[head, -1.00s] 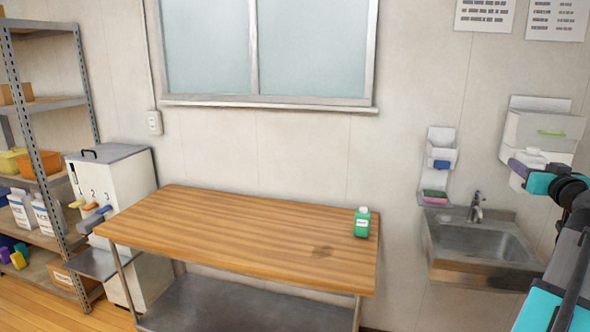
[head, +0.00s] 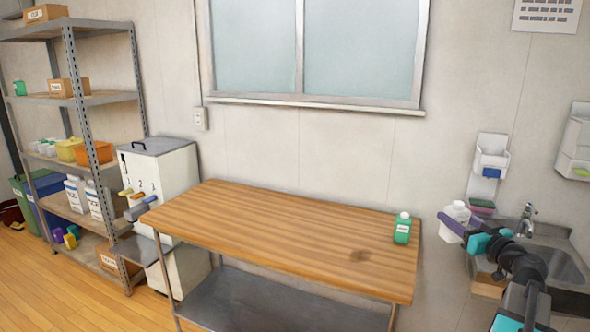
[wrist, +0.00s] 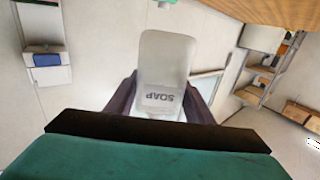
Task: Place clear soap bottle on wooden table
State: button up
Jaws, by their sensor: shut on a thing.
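My gripper (head: 460,226) is shut on the clear soap bottle (head: 456,211), which shows whitish and translucent in the head view, to the right of the table and in front of the sink. In the wrist view the bottle (wrist: 163,70) sits between the dark fingers, its SOAP label upside down in the picture. The wooden table (head: 290,236) stands in the middle of the head view, and its top also shows at the upper right of the wrist view (wrist: 265,10). The bottle is apart from the table.
A green bottle (head: 402,229) stands near the right end of the tabletop; the rest of the top is clear. A sink (head: 560,262) is at the right. A white dispenser box (head: 160,180) and a metal shelf (head: 82,120) stand at the left.

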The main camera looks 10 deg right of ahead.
jog(key=w+a+f+n+g+y, duration=0.1)
jog(key=a+f, duration=0.5)
jog(key=a, duration=0.9)
jog(key=a+f+n+g+y, duration=0.4)
jog(key=a+f+n+y, duration=0.2)
jog(key=a, duration=0.9)
jog(key=w+a+f+n+g+y, duration=0.1)
jog(key=a+f+y, duration=0.6)
jog(key=a, duration=0.9)
jog(key=n+g, duration=0.1)
jog(key=n, duration=0.1)
jog(key=shift+w+f+n+g, duration=0.3)
jog(key=shift+f+n, duration=0.05)
jog(key=shift+n, duration=0.05)
jog(key=shift+a, duration=0.15)
